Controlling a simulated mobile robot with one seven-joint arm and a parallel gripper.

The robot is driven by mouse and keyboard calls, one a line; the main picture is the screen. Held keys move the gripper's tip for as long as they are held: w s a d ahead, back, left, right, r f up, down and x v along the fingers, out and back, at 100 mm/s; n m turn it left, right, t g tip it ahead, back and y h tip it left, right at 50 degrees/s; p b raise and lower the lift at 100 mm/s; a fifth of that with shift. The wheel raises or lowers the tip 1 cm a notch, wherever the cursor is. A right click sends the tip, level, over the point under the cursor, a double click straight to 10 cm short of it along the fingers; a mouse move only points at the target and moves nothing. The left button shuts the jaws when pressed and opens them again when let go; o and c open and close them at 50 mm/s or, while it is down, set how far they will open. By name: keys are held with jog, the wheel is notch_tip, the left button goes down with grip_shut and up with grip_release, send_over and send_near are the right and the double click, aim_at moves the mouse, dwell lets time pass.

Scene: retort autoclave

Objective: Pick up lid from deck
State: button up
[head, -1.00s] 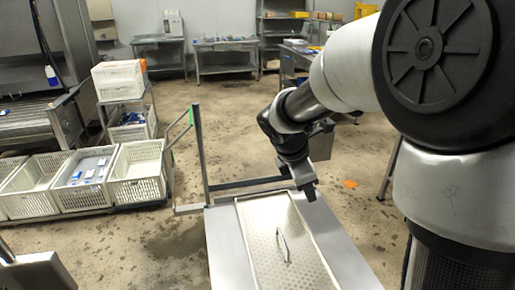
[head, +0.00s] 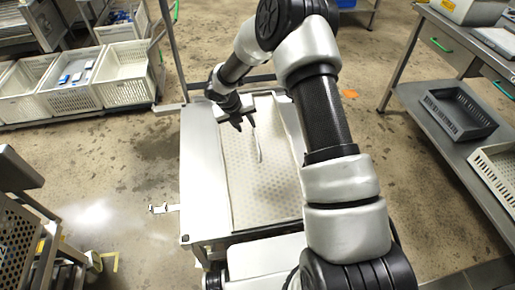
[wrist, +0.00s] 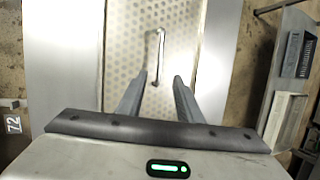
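The lid (head: 262,190) is a pale perforated metal panel lying flat on the deck (head: 203,190) of a low cart, with a thin upright bar handle (head: 256,143) near its middle. In the wrist view the lid (wrist: 140,30) fills the upper middle, and its handle (wrist: 158,58) stands just beyond my fingers. My gripper (head: 241,123) is over the far part of the lid, close to the handle. In the wrist view my gripper (wrist: 156,80) is open, its two fingers apart on either side of the handle's line, with nothing held. Whether the fingers touch the lid cannot be told.
White crates (head: 122,78) stand at the left. A workbench with a dark tray (head: 458,113) and a light basket (head: 497,165) on its lower shelf stands at the right. The cart's push frame (head: 172,50) rises behind the deck. Open floor lies left of the cart.

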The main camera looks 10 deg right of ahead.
jog(key=b, duration=0.3)
send_near(256, 139)
jog(key=x, duration=0.5)
jog(key=shift+s+a+f, duration=0.15)
jog(key=shift+s, duration=0.25)
jog(key=b+x, duration=0.1)
jog(key=x, duration=0.4)
jog(key=shift+w+d+f, duration=0.2)
jog(key=shift+w+d, duration=0.05)
grip_shut()
dwell(0.3)
jog(key=shift+w+r, duration=0.1)
jog(key=shift+r, duration=0.05)
